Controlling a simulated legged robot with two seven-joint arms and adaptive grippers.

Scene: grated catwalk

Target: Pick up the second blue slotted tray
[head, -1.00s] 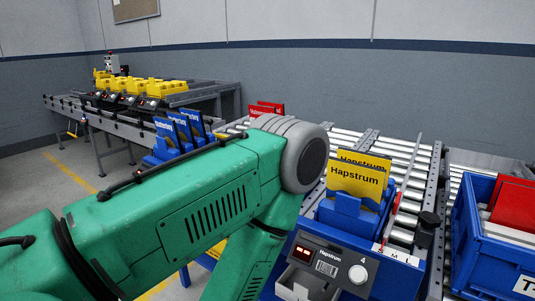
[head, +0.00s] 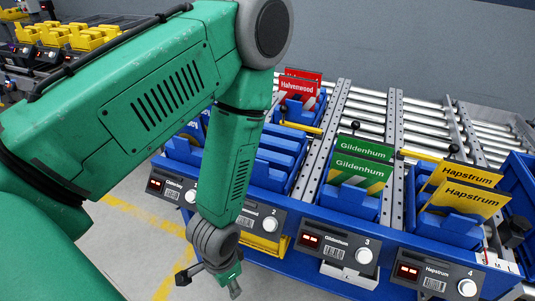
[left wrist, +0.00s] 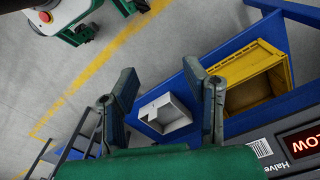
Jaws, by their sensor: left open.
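Blue slotted trays stand along the front of the conveyor in the head view. The one behind the panel marked 2, a blue slotted tray (head: 285,146), is partly hidden by my left arm and looks empty. Another blue tray (head: 350,200) behind panel 3 holds green Gildenhum cards (head: 362,160). A tray (head: 447,228) behind panel 4 holds yellow Hapstrum cards (head: 465,187). My left gripper (head: 211,284) hangs below and in front of the panels, open and empty. Its two fingers (left wrist: 168,95) are spread apart in the left wrist view. My right gripper is not in view.
Panel 2 (head: 262,216) and panel 3 (head: 338,246) line the blue front edge. A yellow bin (left wrist: 250,85) and a white box (left wrist: 165,115) sit below. Red cards (head: 298,87) stand farther back. A blue crate (head: 520,190) is at the right. Grey floor lies in front.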

